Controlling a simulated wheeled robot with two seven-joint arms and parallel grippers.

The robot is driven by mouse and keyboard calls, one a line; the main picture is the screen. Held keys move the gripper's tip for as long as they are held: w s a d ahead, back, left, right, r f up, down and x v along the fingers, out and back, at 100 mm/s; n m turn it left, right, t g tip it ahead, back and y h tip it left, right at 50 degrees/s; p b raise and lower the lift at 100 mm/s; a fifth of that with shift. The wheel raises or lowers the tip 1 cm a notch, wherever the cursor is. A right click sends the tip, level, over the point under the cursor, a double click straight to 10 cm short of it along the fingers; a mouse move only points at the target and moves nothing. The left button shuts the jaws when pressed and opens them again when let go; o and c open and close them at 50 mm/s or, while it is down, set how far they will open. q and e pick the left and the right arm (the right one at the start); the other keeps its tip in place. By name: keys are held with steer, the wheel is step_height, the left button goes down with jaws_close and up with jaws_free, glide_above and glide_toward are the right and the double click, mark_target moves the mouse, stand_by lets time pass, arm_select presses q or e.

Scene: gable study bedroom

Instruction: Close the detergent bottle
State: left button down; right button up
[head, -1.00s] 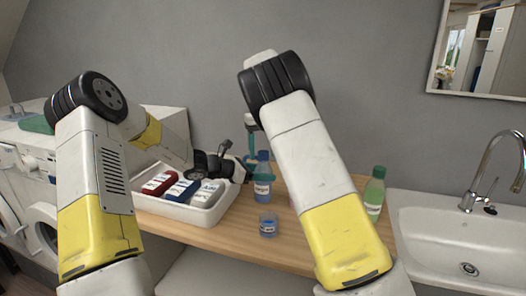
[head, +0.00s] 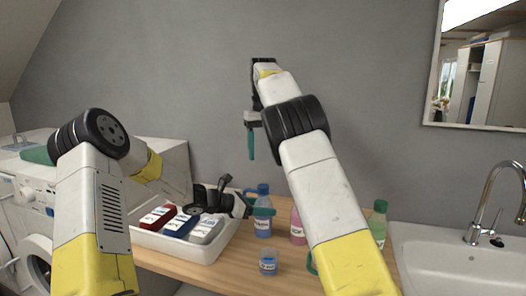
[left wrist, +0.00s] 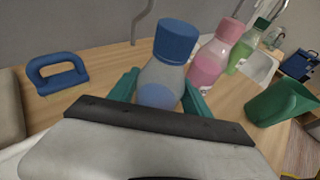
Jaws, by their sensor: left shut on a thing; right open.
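A clear bottle of blue liquid with a blue cap (head: 263,189) stands upright on the wooden counter. In the left wrist view the blue cap (left wrist: 176,40) sits on top of the bottle (left wrist: 160,80); I cannot tell how tight it is. My left gripper (head: 262,211) is shut around the bottle's body, with one teal finger on each side in the left wrist view (left wrist: 160,96). My right gripper (head: 251,140) is open and empty, pointing down, above the bottle and slightly left of it, apart from the cap.
A pink bottle (head: 297,228) and a green bottle (head: 379,218) stand to the right, partly behind my right arm. A cup of blue liquid (head: 268,264) stands in front. A white tray (head: 205,250) holds cartons on the left. A green container (left wrist: 278,106) and a sink (head: 450,252) are right.

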arm_select(q)
steer(key=shift+c, duration=2)
jaws_free()
steer(key=v, duration=0.7)
steer(key=shift+s+a, duration=0.2)
steer(key=shift+a, duration=0.15)
steer(key=shift+r, duration=0.1)
